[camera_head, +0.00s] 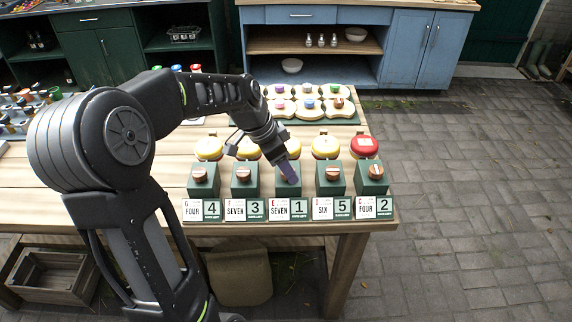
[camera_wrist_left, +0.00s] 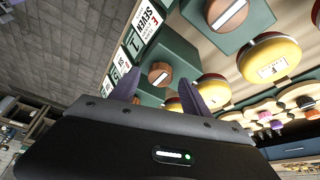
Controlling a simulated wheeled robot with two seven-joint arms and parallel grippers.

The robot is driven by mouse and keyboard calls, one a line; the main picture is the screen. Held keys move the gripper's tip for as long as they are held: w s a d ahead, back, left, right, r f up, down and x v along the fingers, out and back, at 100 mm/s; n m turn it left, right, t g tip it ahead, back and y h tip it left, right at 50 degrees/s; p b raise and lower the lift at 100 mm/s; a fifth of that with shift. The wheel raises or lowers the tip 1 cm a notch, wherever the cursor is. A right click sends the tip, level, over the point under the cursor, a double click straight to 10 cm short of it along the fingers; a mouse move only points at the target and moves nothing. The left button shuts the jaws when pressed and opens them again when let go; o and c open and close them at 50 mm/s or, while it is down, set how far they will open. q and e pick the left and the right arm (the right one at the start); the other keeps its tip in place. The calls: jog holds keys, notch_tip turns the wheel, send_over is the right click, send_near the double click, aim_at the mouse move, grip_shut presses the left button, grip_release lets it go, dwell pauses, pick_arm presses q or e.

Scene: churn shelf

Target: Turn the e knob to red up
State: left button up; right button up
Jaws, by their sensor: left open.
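Several knobs on green boxes stand in a row along the table's front edge. The middle box (camera_head: 290,190) has a card (camera_head: 279,209) lettered E, with SEVEN and 1 on it. My left gripper (camera_head: 288,172) is over this box from above and hides most of its knob. In the left wrist view my purple fingertips (camera_wrist_left: 158,92) are spread, and a brown round knob (camera_wrist_left: 160,75) with a pale bar shows between and beyond them. I cannot tell whether they touch it. The E card (camera_wrist_left: 148,20) shows at the top. My right gripper is not in view.
Neighbouring knobs (camera_head: 241,173) (camera_head: 332,173) stand close on both sides. Yellow domes (camera_head: 325,147) and a red dome (camera_head: 364,146) stand behind the boxes. Cream pieces with coloured knobs (camera_head: 308,104) lie farther back. A blue cabinet (camera_head: 408,50) is beyond the table.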

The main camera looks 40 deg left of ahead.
pick_arm(q)
jog(key=shift+w+d+f, duration=0.1)
jog(key=shift+w+f, duration=0.05)
jog(key=shift+f, duration=0.25)
jog(key=shift+c, duration=0.3)
grip_shut()
